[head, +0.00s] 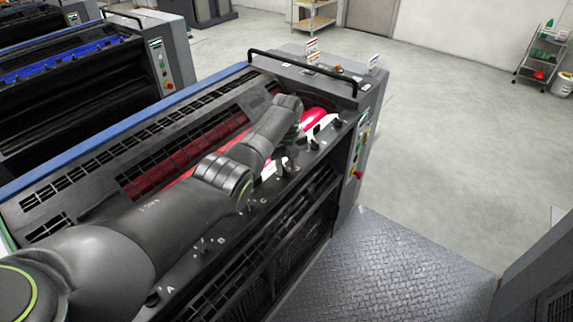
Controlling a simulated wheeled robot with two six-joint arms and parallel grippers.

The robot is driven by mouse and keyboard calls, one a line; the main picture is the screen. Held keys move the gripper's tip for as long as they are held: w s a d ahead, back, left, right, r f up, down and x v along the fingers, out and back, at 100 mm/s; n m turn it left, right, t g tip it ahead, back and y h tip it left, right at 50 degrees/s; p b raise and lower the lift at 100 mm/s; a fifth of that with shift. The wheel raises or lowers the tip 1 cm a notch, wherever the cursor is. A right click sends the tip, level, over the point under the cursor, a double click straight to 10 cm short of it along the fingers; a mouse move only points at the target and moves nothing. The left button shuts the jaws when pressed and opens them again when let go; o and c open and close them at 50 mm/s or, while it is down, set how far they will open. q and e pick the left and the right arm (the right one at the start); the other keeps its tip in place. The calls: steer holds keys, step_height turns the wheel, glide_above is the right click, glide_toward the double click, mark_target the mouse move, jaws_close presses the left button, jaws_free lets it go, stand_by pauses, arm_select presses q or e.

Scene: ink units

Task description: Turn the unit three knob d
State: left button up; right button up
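The ink unit in front of me has a row of small dark knobs along its sloping front ledge (225,228), with letters A, B and C readable beside them. My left arm reaches across the unit from the lower left. More dark knobs (314,144) show farther along the ledge. My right gripper is not in view.
A red ink roller (318,113) lies behind the ledge, partly under my arm. A black handrail (300,70) spans the unit's far end, beside a button panel (358,145). Other units (90,70) stand at upper left. A metal tread plate (400,265) and clear floor lie right.

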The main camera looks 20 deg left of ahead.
arm_select(q)
jaws_close()
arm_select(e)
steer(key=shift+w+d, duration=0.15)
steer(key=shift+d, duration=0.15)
arm_select(q)
steer(key=shift+n, duration=0.4)
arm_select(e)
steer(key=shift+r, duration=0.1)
arm_select(q)
steer(key=n, duration=0.2)
steer(key=shift+w+n+p, duration=0.1)
steer(key=shift+n+p, duration=0.25)
steer(key=shift+n, duration=0.05)
steer(key=n, duration=0.4)
steer(key=shift+w+d+n, duration=0.1)
steer(key=shift+n, duration=0.2)
steer(key=n, duration=0.5)
steer(key=shift+p, duration=0.3)
steer(key=n, duration=0.6)
steer(key=shift+w+n, duration=0.2)
steer(key=shift+n, duration=0.1)
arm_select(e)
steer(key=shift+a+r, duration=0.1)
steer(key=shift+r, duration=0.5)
arm_select(q)
steer(key=shift+r, duration=0.1)
